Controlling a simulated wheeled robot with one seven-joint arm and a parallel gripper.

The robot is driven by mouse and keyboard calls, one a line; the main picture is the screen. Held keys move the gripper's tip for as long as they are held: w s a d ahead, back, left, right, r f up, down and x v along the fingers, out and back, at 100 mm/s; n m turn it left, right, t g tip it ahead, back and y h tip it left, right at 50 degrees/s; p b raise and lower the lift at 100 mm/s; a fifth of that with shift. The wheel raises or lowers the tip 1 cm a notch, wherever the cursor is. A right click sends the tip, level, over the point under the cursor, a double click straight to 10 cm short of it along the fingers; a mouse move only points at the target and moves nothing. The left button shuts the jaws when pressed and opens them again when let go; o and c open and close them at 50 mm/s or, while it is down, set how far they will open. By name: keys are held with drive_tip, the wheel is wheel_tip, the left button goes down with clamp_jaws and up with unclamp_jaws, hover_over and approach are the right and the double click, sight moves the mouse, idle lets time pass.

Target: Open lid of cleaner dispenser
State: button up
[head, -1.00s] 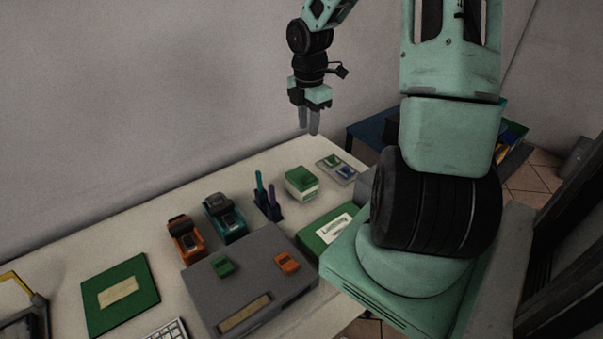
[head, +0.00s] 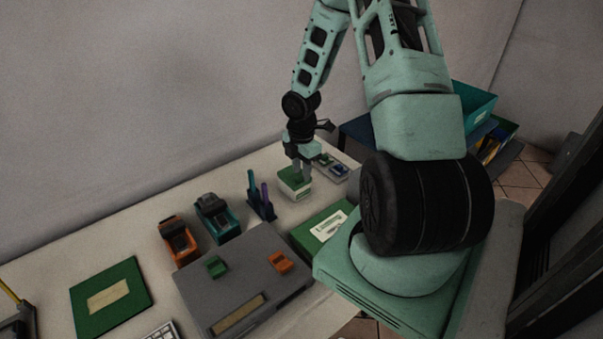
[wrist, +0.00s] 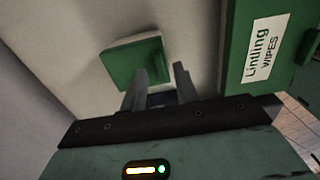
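The cleaner dispenser appears to be the small white box with a green lid (head: 290,178) on the table, and its lid looks closed. In the wrist view its green lid (wrist: 128,60) is at upper centre, seen from above. My gripper (head: 302,178) is down at the right side of the box, pointing downward. In the wrist view my gripper (wrist: 161,70) has its two fingers apart with nothing held between them. The left finger overlaps the lid's near right corner; I cannot tell whether it touches.
A green wipes box (head: 328,228) lies to the right, and it also shows in the wrist view (wrist: 236,50). A pen holder (head: 262,208) stands to the left. A small tray (head: 336,170) with items is just behind my gripper. A grey case (head: 240,290) is nearer.

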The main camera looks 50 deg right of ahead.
drive_tip(key=shift+f, duration=0.65)
clamp_jaws()
drive_tip(key=shift+r+p, duration=0.15)
drive_tip(key=shift+p, duration=0.15)
